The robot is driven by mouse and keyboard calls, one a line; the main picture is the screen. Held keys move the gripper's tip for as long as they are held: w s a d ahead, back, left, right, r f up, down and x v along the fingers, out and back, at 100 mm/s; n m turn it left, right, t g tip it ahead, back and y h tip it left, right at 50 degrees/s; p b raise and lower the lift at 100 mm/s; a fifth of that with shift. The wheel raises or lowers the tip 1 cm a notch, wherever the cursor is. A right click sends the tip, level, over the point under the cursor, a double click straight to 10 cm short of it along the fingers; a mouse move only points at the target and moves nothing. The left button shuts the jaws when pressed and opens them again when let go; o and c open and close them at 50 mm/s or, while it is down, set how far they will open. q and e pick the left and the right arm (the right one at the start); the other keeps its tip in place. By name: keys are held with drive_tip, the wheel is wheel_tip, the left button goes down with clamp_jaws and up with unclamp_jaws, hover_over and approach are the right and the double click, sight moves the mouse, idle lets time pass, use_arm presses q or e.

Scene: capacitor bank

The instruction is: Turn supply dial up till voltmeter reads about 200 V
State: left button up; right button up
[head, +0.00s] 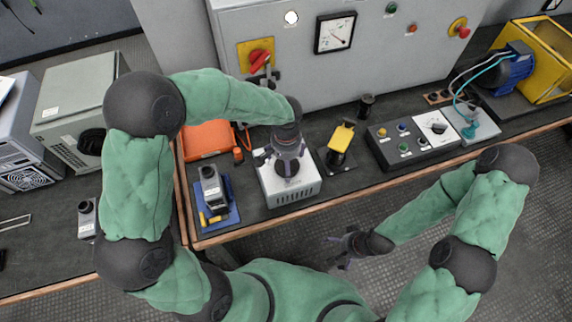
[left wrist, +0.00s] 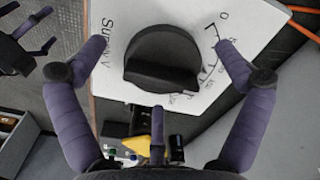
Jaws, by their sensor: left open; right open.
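The supply box (head: 290,190) is a white unit on the bench in the head view. In the left wrist view its pale face (left wrist: 115,30) reads "Supply V" and carries a scale with a 0 mark. The black dial (left wrist: 165,58) sits on that face. My left gripper (head: 288,163) is over the box; its open fingers (left wrist: 160,62) spread either side of the dial, apparently apart from it. The dial's exact setting cannot be told. A square meter (head: 335,33) is on the grey cabinet; its reading is too small. My right gripper (head: 347,248) is open and empty, in front of the bench.
Left of the box is a blue tray (head: 230,215) with a grey meter-like device (head: 211,187). An orange case (head: 205,139) lies behind. A yellow-topped item (head: 341,138) and a button panel (head: 402,142) stand to the right. The cabinet (head: 235,20) rises behind the bench.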

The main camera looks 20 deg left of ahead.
use_arm(q)
drive_tip(key=shift+f, duration=0.4)
drive_tip(key=shift+c, duration=0.3)
drive_tip(key=c, duration=1)
drive_tip(key=shift+s+m+p, duration=0.15)
drive_tip(key=shift+m+p, duration=0.3)
drive_tip(key=shift+m, duration=0.15)
drive_tip(key=shift+c, duration=0.3)
drive_tip(key=shift+f, duration=0.15)
drive_tip(key=shift+s, duration=0.1)
drive_tip(key=o, duration=1.1)
drive_tip(key=shift+a, duration=0.15)
